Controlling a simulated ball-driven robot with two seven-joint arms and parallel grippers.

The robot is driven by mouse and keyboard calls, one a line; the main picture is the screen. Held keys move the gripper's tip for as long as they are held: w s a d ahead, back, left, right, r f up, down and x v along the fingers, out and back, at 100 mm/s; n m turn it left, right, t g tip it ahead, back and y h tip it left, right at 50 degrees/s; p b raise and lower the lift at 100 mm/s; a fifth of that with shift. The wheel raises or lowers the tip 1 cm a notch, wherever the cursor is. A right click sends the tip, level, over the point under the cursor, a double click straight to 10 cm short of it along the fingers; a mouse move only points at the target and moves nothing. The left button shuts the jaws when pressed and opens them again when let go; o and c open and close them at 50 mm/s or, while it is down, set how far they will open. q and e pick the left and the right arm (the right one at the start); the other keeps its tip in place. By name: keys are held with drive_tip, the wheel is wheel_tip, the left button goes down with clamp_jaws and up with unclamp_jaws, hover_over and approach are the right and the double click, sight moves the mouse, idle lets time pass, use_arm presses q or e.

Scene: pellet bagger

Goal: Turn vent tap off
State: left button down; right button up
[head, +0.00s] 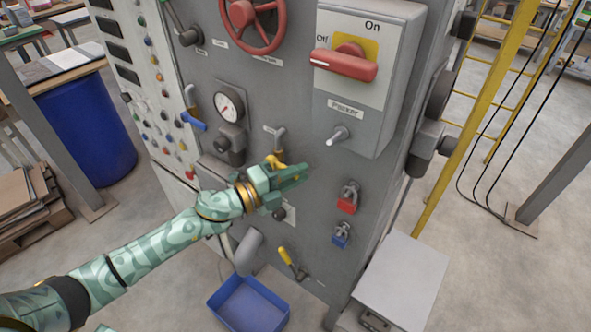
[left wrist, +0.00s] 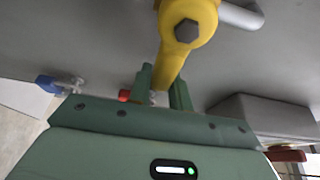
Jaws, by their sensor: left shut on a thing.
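A yellow-handled tap (head: 276,160) sits on a grey pipe on the front of the machine panel, beside a small label too small to read. In the left wrist view its yellow lever (left wrist: 180,50) shows close up, with a dark hex bolt at its pivot and a grey pipe behind to the right. My left gripper (head: 298,176) is at this tap. In the left wrist view its two green fingers (left wrist: 163,92) stand on either side of the lever's free end, shut on it. Much of the lever is hidden by the gripper in the head view. My right gripper is not in view.
Close by are a blue-handled tap (head: 193,121), a pressure gauge (head: 229,104), and a lower yellow-handled tap (head: 286,257). A big red switch (head: 345,64) is above. A blue bin (head: 248,302) stands below.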

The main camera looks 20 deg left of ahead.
use_arm(q)
drive_tip(key=shift+f, duration=0.15)
idle(0.3)
drive_tip(key=c, duration=1.3)
unclamp_jaws()
drive_tip(key=shift+b+v, duration=1.7)
drive_tip(key=shift+v, duration=6.5)
drive_tip(key=shift+w+a, duration=0.1)
